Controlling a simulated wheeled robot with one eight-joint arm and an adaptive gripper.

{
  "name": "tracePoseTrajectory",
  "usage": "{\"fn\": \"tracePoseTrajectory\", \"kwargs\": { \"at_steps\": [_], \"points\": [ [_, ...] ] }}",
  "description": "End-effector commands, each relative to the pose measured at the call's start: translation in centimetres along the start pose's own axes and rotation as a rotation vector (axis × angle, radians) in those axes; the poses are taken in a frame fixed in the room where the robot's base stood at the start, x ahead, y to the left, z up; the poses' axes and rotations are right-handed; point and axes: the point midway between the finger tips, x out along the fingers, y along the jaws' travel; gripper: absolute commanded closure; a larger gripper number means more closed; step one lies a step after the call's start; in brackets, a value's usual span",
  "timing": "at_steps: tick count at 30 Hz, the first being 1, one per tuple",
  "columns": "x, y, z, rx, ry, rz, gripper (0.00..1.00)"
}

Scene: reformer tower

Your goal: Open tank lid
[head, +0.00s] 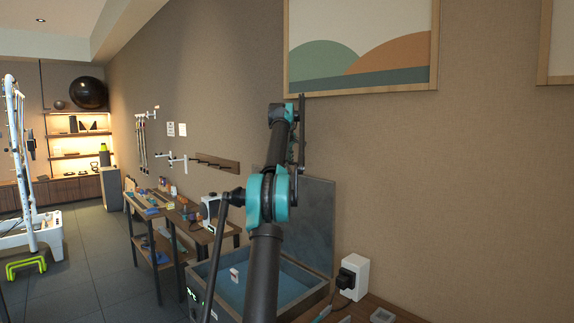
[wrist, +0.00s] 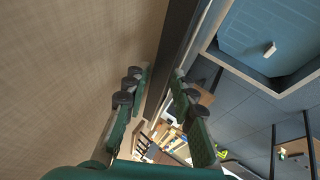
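The tank (head: 322,300) is an open grey box with a blue inside, low in the head view and partly hidden by my arm. Its grey flat lid (head: 322,222) stands upright at the tank's back, near the wall. In the wrist view the tank (wrist: 217,55) is at upper right, and the lid (wrist: 172,65) appears as a dark strip seen nearly edge-on. My gripper (wrist: 163,110) has its two green fingers well apart, with the strip running between and beyond them. Contact with the lid cannot be told. The fingers are not clear in the head view.
A small white block (head: 234,274) shows inside the tank. A white box with a black plug (head: 353,278) stands right of the tank. Cluttered work tables (head: 150,212) stand to the left along the wall. Open tiled floor (head: 95,270) lies farther left.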

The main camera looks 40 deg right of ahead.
Motion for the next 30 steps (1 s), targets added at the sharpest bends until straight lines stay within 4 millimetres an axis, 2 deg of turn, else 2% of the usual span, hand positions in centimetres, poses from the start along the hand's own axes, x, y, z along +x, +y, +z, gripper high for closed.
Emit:
{"fn": "tracePoseTrajectory", "kwargs": {
  "at_steps": [12, 24, 30],
  "points": [
    [-0.3, 0.0, 0.1, 0.0, -0.002, -0.001, 0.64],
    [-6.0, 0.0, 0.0, 0.0, -0.001, -0.001, 0.64],
    [-7.3, 0.0, 0.0, 0.0, -0.001, -0.001, 0.64]
  ]
}}
